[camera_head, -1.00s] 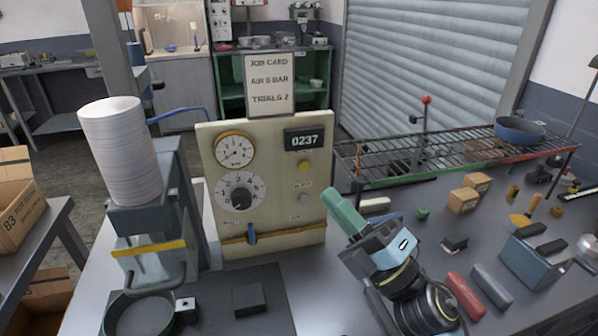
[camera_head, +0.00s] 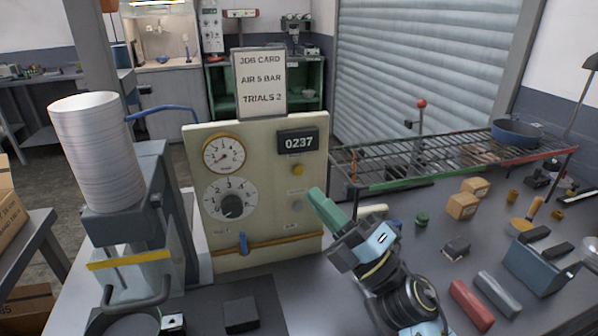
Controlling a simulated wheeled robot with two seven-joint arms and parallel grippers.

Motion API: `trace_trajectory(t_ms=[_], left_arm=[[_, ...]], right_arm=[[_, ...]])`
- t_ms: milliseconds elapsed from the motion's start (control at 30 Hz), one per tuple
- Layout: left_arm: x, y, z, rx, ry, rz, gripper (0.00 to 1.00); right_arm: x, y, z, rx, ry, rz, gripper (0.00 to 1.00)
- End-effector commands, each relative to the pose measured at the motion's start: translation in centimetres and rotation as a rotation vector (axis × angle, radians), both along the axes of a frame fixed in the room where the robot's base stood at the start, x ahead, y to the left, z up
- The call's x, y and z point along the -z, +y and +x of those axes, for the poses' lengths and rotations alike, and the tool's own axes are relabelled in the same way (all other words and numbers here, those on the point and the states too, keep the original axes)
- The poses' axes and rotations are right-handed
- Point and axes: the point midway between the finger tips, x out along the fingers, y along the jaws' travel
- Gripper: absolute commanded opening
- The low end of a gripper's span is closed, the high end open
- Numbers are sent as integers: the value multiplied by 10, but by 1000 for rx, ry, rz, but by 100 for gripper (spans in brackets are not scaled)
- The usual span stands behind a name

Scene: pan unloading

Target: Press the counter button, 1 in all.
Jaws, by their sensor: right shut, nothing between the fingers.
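A cream control panel (camera_head: 262,218) stands on the bench, with a counter display (camera_head: 298,142) reading 0237 at its upper right. Below the display are a yellow button (camera_head: 298,170) and, lower, a grey button (camera_head: 297,207). Their small labels are too blurred to read. My right gripper (camera_head: 315,194) has green fingers, shut and empty. In the picture its tips are just right of the grey button, near the panel's right edge; I see no contact, and the depth gap is hard to judge. My left gripper is not in view.
The panel also has a gauge (camera_head: 224,155), a dial knob (camera_head: 231,204) and a blue lever (camera_head: 243,243). A job card (camera_head: 260,84) stands above it. A press with a stack of white discs (camera_head: 98,150) is at left. A wire rack (camera_head: 400,165) and loose parts lie right.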

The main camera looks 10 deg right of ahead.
Motion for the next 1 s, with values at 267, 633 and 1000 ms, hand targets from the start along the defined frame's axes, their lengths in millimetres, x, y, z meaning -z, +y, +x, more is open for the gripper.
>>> trace_trajectory(t_ms=[267, 633, 1000], left_arm=[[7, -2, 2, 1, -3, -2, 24], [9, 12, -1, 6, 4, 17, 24], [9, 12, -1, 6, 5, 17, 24]], right_arm=[[0, 1, 38, 0, -2, -1, 0], [0, 2, 54, 1, 0, -1, 0], [0, 2, 53, 1, 0, -1, 0]])
